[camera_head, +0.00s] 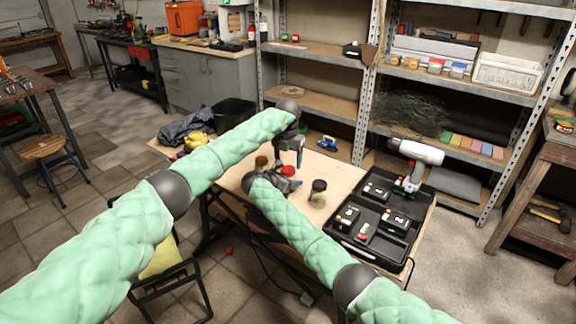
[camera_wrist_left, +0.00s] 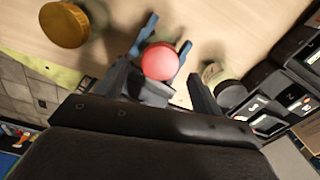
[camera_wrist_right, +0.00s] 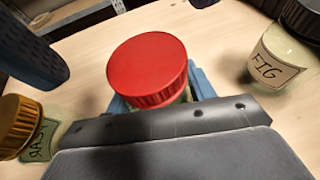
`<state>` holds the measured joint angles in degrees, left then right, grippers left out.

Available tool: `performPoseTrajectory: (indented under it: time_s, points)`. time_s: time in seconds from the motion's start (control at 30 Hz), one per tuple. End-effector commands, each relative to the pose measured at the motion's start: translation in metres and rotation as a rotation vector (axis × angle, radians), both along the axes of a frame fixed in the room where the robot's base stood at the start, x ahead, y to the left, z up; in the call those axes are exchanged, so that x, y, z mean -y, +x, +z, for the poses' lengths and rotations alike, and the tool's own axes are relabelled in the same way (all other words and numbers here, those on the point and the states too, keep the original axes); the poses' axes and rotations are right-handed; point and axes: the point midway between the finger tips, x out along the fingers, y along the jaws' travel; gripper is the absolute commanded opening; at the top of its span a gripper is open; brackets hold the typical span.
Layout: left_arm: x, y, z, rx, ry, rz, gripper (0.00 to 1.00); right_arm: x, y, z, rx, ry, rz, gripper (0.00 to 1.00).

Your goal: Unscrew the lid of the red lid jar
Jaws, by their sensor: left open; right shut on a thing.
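The red lid jar (camera_head: 288,170) stands on the wooden table. Its round red lid (camera_wrist_right: 148,68) shows large in the right wrist view and from above in the left wrist view (camera_wrist_left: 158,62). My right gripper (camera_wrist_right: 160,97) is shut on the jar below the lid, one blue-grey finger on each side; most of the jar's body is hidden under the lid. My left gripper (camera_head: 290,152) points down just above the lid. It is open, with the lid between and beyond its fingers (camera_wrist_left: 162,84) in the left wrist view.
A gold-lidded jar (camera_head: 261,162), labelled in the right wrist view, stands left of the red one. A black-lidded jar (camera_head: 318,190), marked FIG, stands right. A black tool case (camera_head: 345,243) with a drill (camera_head: 415,158) fills the table's right side. Cloth and yellow items lie left.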

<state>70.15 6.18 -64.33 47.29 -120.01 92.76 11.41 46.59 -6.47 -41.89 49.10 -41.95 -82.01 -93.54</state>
Motion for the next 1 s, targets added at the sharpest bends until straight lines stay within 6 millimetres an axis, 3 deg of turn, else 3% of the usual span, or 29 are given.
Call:
performPoseTrajectory:
  time_s: [0.37,0.6,0.8,1.0]
  points:
    - [0.003,0.005,0.034,0.016,-0.02,-0.001,0.65,0.0,0.0,0.0,0.0,0.0,0.0,0.0]
    - [0.003,0.004,0.049,0.016,-0.017,-0.244,0.65,0.0,0.0,0.0,0.0,0.0,0.0,0.0]
    - [0.001,0.001,0.051,0.007,-0.006,-0.464,0.65,0.0,0.0,0.0,0.0,0.0,0.0,0.0]
    - [0.0,0.0,0.051,0.002,-0.003,-0.578,0.65,0.0,0.0,0.0,0.0,0.0,0.0,0.0]
